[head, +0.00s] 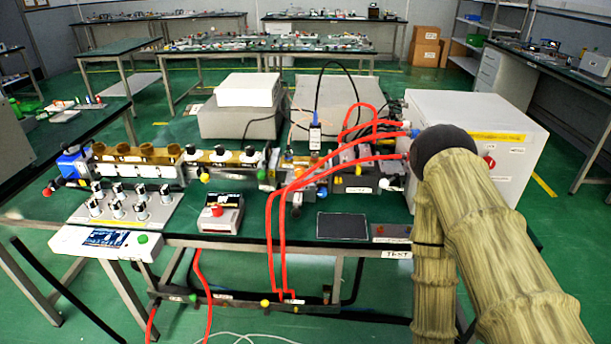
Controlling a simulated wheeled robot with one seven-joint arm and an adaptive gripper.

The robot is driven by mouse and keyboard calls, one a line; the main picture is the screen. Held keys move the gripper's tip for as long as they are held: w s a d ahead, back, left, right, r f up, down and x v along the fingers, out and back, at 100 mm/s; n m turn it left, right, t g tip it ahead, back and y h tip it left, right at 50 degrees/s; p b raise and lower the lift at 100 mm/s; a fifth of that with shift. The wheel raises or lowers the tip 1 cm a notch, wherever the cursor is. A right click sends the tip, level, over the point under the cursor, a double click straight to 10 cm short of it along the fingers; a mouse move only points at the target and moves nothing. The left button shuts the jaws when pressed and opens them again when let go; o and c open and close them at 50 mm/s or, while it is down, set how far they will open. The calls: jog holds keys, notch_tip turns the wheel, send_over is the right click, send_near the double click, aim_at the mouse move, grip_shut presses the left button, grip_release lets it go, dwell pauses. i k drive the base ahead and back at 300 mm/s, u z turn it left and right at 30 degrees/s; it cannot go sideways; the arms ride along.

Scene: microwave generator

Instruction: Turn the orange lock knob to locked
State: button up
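I cannot single out an orange lock knob with certainty at this size. A small red knob (489,162) sits on the front of the white cabinet (517,118) at the right, just beside my arm. Another red knob (217,211) is on top of the small meter box near the front of the bench. A yellow knob (205,178) is on the front of the brass-coloured waveguide row. My arm, in a tan sleeve with a dark round joint, rises at the right and covers part of the cabinet's left side. My gripper is not visible.
The bench (180,226) is crowded with the waveguide row and a panel of several knobs (124,205). Red hoses (283,225) run from the cabinet down past the bench front. A dark flat pad (343,226) lies at the front edge. Green floor is open to the left.

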aim_at(299, 171)
jog(key=k, duration=0.6)
jog(key=u, duration=0.45)
jog(key=i, duration=1)
jog(key=z, duration=0.55)
